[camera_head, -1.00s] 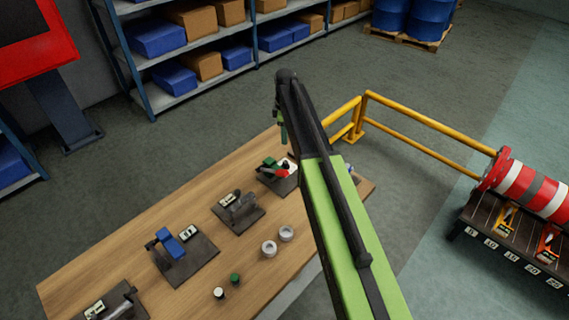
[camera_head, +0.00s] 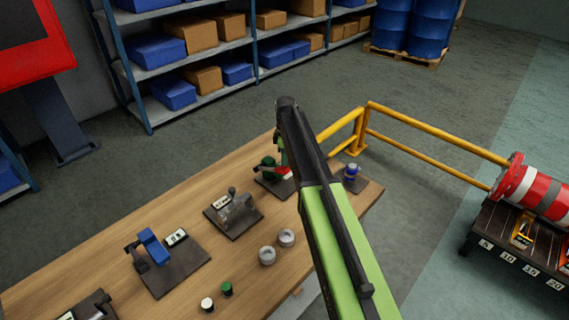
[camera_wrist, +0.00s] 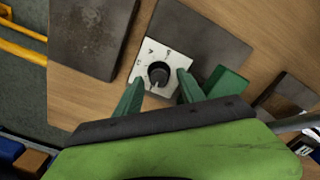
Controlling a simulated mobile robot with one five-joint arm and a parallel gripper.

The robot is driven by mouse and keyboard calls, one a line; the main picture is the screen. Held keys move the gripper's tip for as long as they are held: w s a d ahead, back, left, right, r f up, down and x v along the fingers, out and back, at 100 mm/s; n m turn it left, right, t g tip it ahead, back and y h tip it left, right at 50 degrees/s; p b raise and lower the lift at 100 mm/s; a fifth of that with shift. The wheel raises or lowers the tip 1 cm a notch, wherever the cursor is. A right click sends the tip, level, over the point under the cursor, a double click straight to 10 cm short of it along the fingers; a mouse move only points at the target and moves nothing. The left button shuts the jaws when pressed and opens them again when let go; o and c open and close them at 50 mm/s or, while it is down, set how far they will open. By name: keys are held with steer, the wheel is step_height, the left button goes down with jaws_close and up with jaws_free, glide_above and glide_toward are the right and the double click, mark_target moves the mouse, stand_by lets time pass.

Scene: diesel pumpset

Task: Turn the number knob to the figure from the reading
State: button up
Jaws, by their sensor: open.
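In the wrist view the number knob (camera_wrist: 159,73) is a round black knob on a white square plate (camera_wrist: 147,59) with small dark marks. The marks are too small to read surely. My gripper (camera_wrist: 158,88) is open, with one green finger to each side of the knob's near edge. I see no finger closed on the knob, and the height gap cannot be told. In the head view my arm hides most of my gripper (camera_head: 280,150), over the far right part of the wooden bench (camera_head: 120,245). The knob is not clear there.
Dark plates with fixtures line the bench, including a blue one (camera_head: 153,246) and a grey one (camera_head: 237,207). Two grey round cups (camera_head: 287,238) and a green-topped piece (camera_head: 226,288) stand near its front. A yellow rail (camera_head: 440,134) and a numbered rack (camera_head: 500,240) are at right.

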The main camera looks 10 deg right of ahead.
jaws_close()
steer(key=shift+a, duration=0.15)
